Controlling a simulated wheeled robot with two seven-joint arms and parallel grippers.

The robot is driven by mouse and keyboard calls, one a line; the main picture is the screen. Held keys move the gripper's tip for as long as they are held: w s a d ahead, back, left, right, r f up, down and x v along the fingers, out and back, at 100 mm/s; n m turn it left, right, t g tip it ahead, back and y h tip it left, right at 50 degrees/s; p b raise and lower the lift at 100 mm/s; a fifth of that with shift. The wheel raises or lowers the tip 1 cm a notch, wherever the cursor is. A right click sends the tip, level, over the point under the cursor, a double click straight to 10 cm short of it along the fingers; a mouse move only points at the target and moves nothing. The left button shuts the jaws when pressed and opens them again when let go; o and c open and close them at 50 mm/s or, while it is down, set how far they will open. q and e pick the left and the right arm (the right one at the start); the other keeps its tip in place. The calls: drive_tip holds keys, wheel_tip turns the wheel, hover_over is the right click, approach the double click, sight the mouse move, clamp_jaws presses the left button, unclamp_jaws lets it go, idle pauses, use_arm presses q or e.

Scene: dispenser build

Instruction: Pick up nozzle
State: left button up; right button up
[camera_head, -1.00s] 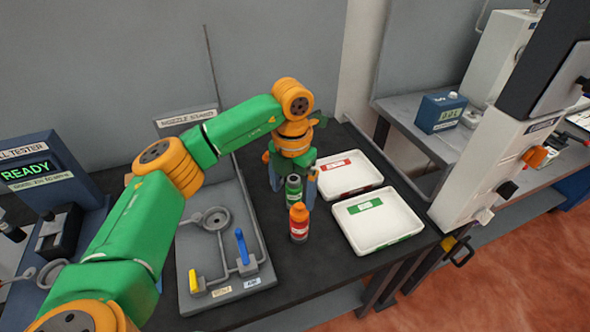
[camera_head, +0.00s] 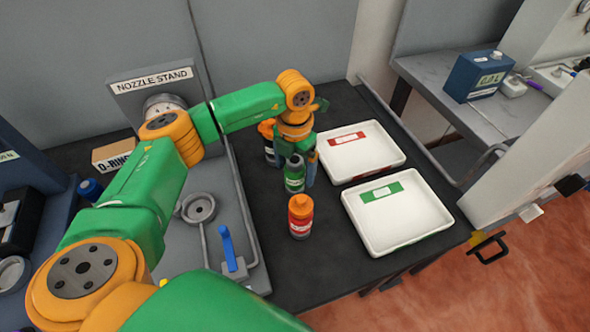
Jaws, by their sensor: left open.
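The nozzle stand (camera_head: 150,77) is a grey panel with a "NOZZLE STAND" label at the back left. A pale metallic round part (camera_head: 160,101) shows in front of it, partly hidden by my left arm; I cannot tell whether it is the nozzle. My left gripper (camera_head: 297,180) is open and points down over the dark table, with its fingers at the green bottle (camera_head: 294,175). I cannot tell if they touch it. A red bottle with an orange cap (camera_head: 301,217) stands in front. My right gripper is out of view.
A white tray with a red label (camera_head: 391,163) and one with a green label (camera_head: 430,232) lie right of the bottles. Another orange-capped bottle (camera_head: 266,128) is behind the gripper. A blue lever (camera_head: 227,248) stands on the grey fixture. An O-ring box (camera_head: 112,155) is at left.

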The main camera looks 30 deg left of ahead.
use_arm(q)
drive_tip(key=shift+f, duration=1.1)
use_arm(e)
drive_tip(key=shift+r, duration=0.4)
use_arm(q)
clamp_jaws()
drive_tip(key=shift+r, duration=0.1)
